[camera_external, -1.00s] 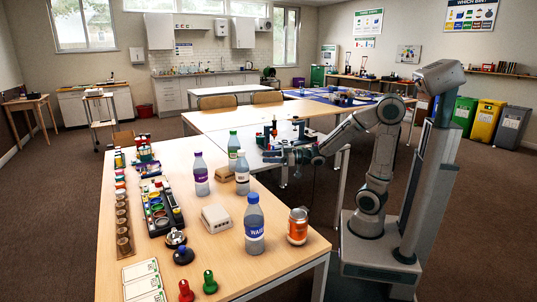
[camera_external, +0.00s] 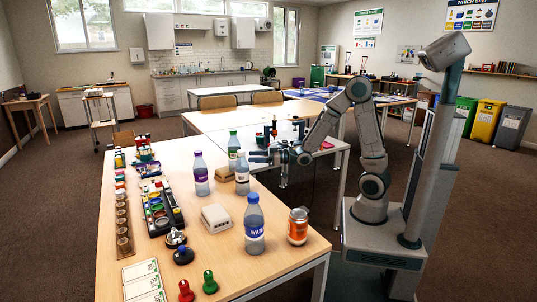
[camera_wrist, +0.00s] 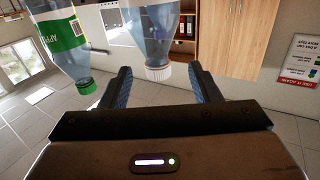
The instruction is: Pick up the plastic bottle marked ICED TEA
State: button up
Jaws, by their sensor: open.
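Several plastic bottles stand upright on the wooden table, and I cannot read ICED TEA on any of them. A white-capped bottle (camera_external: 242,174) stands near my gripper (camera_external: 254,156). It also shows, upside down, in the wrist view (camera_wrist: 152,35), in front of the gap between my fingers (camera_wrist: 157,88). A green-capped bottle with a green label (camera_external: 233,150) stands just behind it; in the wrist view (camera_wrist: 62,38) it is left of my fingers. A purple-labelled bottle (camera_external: 201,176) is to the left. A blue-labelled bottle (camera_external: 254,228) stands nearer the front. My gripper is open and empty.
An orange can (camera_external: 297,228) and a white box (camera_external: 215,218) stand near the front bottle. A brown box (camera_external: 224,174) lies between the rear bottles. Button panels (camera_external: 160,208) and jars line the left side. Red and green knobs (camera_external: 210,283) are at the front edge.

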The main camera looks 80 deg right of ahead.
jog(key=x, duration=0.4)
jog(key=shift+w+d, duration=0.15)
jog(key=shift+w, duration=0.1)
jog(key=c, duration=1.2)
grip_shut()
jog(key=shift+r, duration=0.15)
